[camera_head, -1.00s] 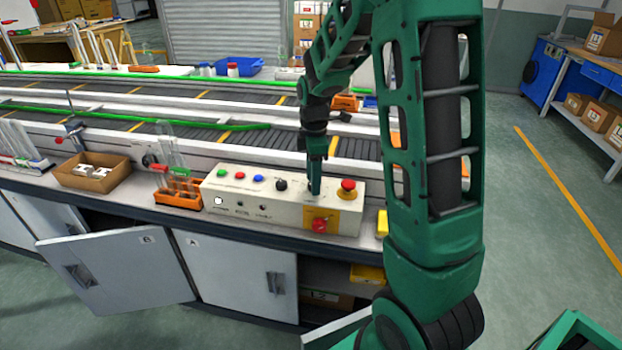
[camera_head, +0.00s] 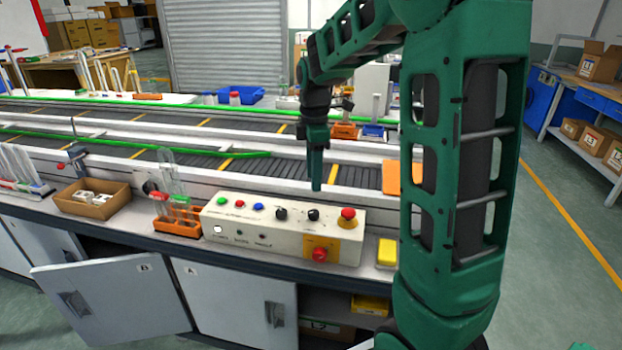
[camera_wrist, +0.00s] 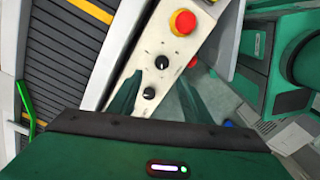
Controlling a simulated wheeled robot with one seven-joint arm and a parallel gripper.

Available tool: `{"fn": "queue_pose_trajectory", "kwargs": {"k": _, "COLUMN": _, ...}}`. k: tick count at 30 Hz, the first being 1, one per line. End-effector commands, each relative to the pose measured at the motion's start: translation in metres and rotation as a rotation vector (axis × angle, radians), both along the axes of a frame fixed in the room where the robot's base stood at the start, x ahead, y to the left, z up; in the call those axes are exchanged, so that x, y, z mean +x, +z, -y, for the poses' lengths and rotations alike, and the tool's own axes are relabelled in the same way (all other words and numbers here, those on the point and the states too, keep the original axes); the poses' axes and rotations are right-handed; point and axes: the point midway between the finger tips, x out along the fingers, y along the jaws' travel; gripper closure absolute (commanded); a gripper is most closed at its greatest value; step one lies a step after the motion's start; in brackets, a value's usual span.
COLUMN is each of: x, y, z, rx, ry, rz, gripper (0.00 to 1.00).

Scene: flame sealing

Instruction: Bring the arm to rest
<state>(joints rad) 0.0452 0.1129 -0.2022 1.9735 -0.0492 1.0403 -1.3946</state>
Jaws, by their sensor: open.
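My gripper (camera_head: 316,186) hangs pointing down just above the back edge of the control box, with nothing seen between its fingers. In the wrist view my gripper (camera_wrist: 160,98) shows two spread green fingers over the panel. The control box (camera_head: 222,240) is a long cream panel on the bench with green, red and blue buttons, two black knobs (camera_head: 313,214) and a red emergency button on yellow (camera_head: 348,217). The wrist view also shows the panel (camera_wrist: 165,40) with its two knobs and red button. My gripper appears clear of the knobs.
An orange rack (camera_head: 178,224) with glass tubes and a cardboard box (camera_head: 92,208) stand left of the panel. A yellow block (camera_head: 387,252) lies to its right. The conveyor (camera_head: 220,160) runs behind. Cabinet door B (camera_head: 115,300) hangs open below. Floor on the right is clear.

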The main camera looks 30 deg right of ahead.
Motion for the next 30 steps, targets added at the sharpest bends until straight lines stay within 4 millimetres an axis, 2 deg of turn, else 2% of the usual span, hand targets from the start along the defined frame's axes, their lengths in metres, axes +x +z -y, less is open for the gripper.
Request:
{"fn": "queue_pose_trajectory", "kwargs": {"k": 11, "x": -0.001, "y": 0.000, "z": 0.000, "rx": 0.000, "ry": -0.003, "rz": 0.000, "gripper": 0.55}}
{"fn": "queue_pose_trajectory", "kwargs": {"k": 14, "x": -0.009, "y": 0.002, "z": 0.002, "rx": 0.001, "ry": -0.053, "rz": 0.001, "gripper": 0.55}}
{"fn": "queue_pose_trajectory", "kwargs": {"k": 17, "x": -0.034, "y": 0.007, "z": 0.008, "rx": 0.002, "ry": -0.191, "rz": 0.002, "gripper": 0.55}}
{"fn": "queue_pose_trajectory", "kwargs": {"k": 20, "x": -0.073, "y": 0.012, "z": 0.014, "rx": 0.004, "ry": -0.409, "rz": 0.004, "gripper": 0.55}}
{"fn": "queue_pose_trajectory", "kwargs": {"k": 25, "x": -0.146, "y": 0.012, "z": 0.020, "rx": 0.008, "ry": -0.832, "rz": 0.001, "gripper": 0.55}}
{"fn": "queue_pose_trajectory", "kwargs": {"k": 30, "x": -0.217, "y": 0.003, "z": 0.019, "rx": 0.009, "ry": -1.241, "rz": -0.003, "gripper": 0.55}}
